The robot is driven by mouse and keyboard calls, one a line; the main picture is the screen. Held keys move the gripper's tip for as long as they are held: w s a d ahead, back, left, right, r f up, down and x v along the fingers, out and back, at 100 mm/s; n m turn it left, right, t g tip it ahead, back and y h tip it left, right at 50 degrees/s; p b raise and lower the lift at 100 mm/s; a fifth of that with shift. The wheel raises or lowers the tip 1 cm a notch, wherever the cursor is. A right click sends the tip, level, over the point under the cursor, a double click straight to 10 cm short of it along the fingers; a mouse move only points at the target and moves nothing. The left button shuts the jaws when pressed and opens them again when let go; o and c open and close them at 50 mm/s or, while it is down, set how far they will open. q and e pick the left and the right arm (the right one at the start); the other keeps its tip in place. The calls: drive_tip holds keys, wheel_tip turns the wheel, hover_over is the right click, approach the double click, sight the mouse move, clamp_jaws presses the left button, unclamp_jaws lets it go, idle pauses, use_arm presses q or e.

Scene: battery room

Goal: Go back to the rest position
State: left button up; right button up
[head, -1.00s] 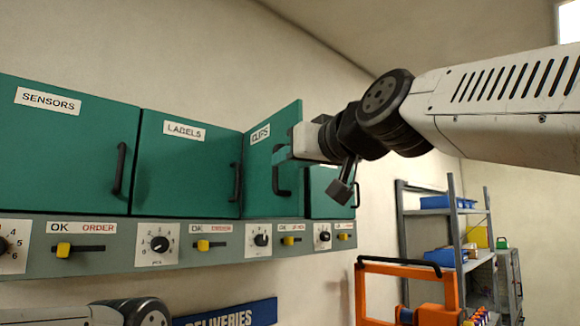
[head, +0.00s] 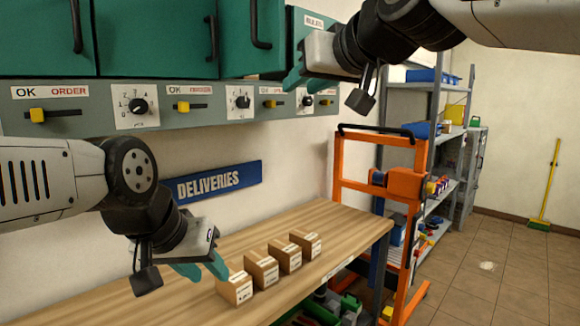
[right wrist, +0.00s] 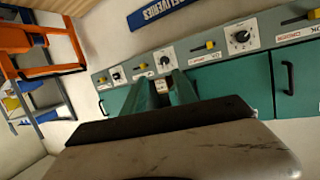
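My left gripper (head: 200,268) reaches in from the left, low over the wooden bench. Its teal fingers are apart, and it is close behind a small carton (head: 235,288); whether they touch is unclear. My right gripper (head: 293,80) is at the upper middle, in front of the teal cabinets and the dial panel.
Several small cartons stand in a row on the wooden bench (head: 345,222). The grey control panel (head: 75,108) runs under the cabinets. An orange frame (head: 352,187) stands past the bench end, before a grey shelf (head: 455,150). The tiled floor (head: 500,265) at right is mostly clear.

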drive_tip(key=s+d+f+m+g+h, duration=0.1)
drive_tip(key=s+d+f+g, duration=0.1)
drive_tip(key=f, duration=0.8)
drive_tip(key=s+d+f+m+g+h, duration=0.1)
drive_tip(key=s+d+f, duration=0.3)
drive_tip(key=f, duration=0.6)
drive_tip(key=s+d+f+m+g+h, duration=0.2)
drive_tip(key=s+d+f+g, duration=0.1)
drive_tip(key=f, duration=0.7)
drive_tip(key=d+g, duration=0.1)
drive_tip(key=d, duration=0.1)
drive_tip(key=shift+s+d+f+h, duration=0.2)
drive_tip(key=shift+s+d+h, duration=0.1)
drive_tip(key=shift+s+d, duration=0.1)
drive_tip(key=shift+w, duration=0.1)
